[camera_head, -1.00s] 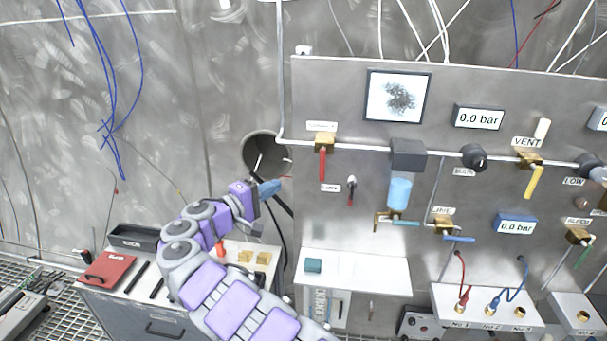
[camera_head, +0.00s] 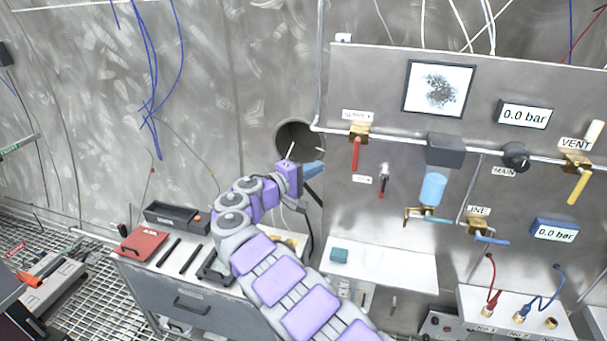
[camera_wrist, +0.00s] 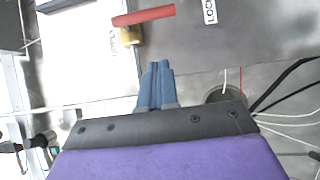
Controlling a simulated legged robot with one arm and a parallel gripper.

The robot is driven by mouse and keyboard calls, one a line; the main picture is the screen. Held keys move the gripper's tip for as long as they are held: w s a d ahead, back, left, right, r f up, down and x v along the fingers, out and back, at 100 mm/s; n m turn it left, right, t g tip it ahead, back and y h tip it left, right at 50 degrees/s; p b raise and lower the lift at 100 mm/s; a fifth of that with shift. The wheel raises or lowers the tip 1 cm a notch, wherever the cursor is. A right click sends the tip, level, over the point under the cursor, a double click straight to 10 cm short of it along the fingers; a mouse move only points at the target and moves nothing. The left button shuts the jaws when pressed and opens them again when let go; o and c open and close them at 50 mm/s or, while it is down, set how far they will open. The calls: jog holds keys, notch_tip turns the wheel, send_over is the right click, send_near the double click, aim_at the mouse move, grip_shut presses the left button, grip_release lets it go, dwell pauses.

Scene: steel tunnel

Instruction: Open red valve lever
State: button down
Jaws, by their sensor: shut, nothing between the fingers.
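The red valve lever (camera_head: 356,154) hangs straight down from a brass valve body (camera_head: 359,132) on the pipe, under the "SUPPLY" label. In the wrist view the red lever (camera_wrist: 144,16) lies across the top, with its brass body (camera_wrist: 130,36) at its left end. My gripper (camera_head: 318,167) is left of the lever and a little lower, in front of the wall by the round hole. In the wrist view its blue fingers (camera_wrist: 156,68) are together and empty, pointing toward the panel. They are apart from the lever.
A small lever (camera_head: 384,178) by the "LOCK" label hangs right of the red one. A blue cylinder (camera_head: 433,189) and a yellow lever (camera_head: 579,186) are farther right. A cabinet (camera_head: 190,295) with tools stands at lower left. A white shelf (camera_head: 395,268) juts out below the panel.

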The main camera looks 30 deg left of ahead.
aim_at(356, 154)
jog(key=w+d, duration=0.5)
jog(key=w, duration=0.1)
jog(key=shift+d+b, duration=0.2)
jog(key=shift+b, duration=0.25)
